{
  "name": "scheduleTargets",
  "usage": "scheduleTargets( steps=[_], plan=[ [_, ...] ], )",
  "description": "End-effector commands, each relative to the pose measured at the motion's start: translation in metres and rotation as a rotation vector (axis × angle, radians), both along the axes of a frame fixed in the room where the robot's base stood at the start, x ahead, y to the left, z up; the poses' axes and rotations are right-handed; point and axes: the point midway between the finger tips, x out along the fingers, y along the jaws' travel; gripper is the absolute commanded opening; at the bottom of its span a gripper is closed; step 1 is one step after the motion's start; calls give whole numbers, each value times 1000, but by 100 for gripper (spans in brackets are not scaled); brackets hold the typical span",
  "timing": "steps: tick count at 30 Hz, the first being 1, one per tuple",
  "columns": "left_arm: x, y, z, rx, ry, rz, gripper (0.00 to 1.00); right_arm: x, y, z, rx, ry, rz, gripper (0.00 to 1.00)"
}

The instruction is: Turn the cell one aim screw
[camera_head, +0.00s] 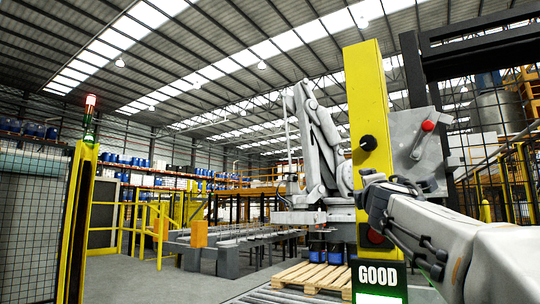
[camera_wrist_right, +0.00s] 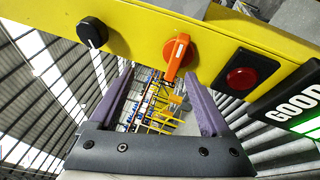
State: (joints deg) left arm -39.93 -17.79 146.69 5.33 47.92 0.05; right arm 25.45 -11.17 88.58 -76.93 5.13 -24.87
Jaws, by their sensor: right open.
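A yellow post (camera_head: 369,90) stands right of centre in the head view, with a black knob (camera_head: 368,143). The right wrist view shows the post (camera_wrist_right: 140,25) tilted, with the black knob (camera_wrist_right: 92,32), an orange rotary handle on a red disc (camera_wrist_right: 177,52) and a dark red button (camera_wrist_right: 240,78). I cannot tell which part is the aim screw. My right gripper (camera_wrist_right: 158,75) is open, its two purple fingers pointing at the post just below the orange handle. Nothing is between them. In the head view my right gripper (camera_head: 370,188) covers the orange handle. My left gripper is out of view.
A green-lit GOOD sign (camera_head: 378,276) is low on the post. A grey plate with a red knob (camera_head: 428,125) is right of it. A grey robot arm (camera_head: 320,140) stands behind, near a wooden pallet (camera_head: 312,276) and blue pails (camera_head: 318,251). Grey floor is clear at left.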

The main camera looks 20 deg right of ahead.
Motion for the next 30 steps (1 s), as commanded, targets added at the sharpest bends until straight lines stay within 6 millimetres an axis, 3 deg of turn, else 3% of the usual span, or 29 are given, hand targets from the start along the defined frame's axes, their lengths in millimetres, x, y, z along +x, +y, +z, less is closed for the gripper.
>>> scheduleTargets(
  steps=[5, 9, 13, 20, 30],
  plan=[
    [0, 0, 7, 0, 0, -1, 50, 4, 23, 11, -400, 277, -225, 81],
    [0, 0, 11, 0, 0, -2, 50, -10, 38, 35, -710, 483, -444, 81],
    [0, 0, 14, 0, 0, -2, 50, -28, 51, 57, -913, 635, -628, 81],
    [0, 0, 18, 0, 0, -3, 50, -45, 54, 75, -1028, 750, -776, 81],
    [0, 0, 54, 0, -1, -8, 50, -20, 9, 100, -1027, 759, -782, 81]
  ],
)
